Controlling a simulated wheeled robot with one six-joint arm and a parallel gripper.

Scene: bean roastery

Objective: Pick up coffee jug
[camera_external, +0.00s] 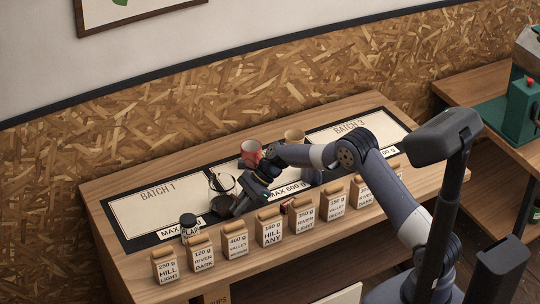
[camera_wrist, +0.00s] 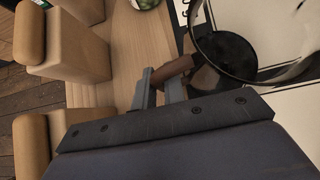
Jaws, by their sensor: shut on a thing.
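The coffee jug (camera_external: 222,184) is a glass jug with dark coffee in it, standing on the Batch 1 panel side of the table. In the wrist view the jug (camera_wrist: 225,55) is at upper right, with its brown handle toward my gripper. My gripper (camera_wrist: 163,84) is shut on the handle, with a finger on each side of it. In the external view my gripper (camera_external: 232,207) is low beside the jug, and my arm hides part of it. I cannot tell whether the jug's base touches the table.
A row of labelled bean bags (camera_external: 270,229) lines the table's front edge, close to my gripper. A small dark-lidded jar (camera_external: 188,224) stands left of the jug. The Batch 1 panel (camera_external: 150,205) is mostly clear.

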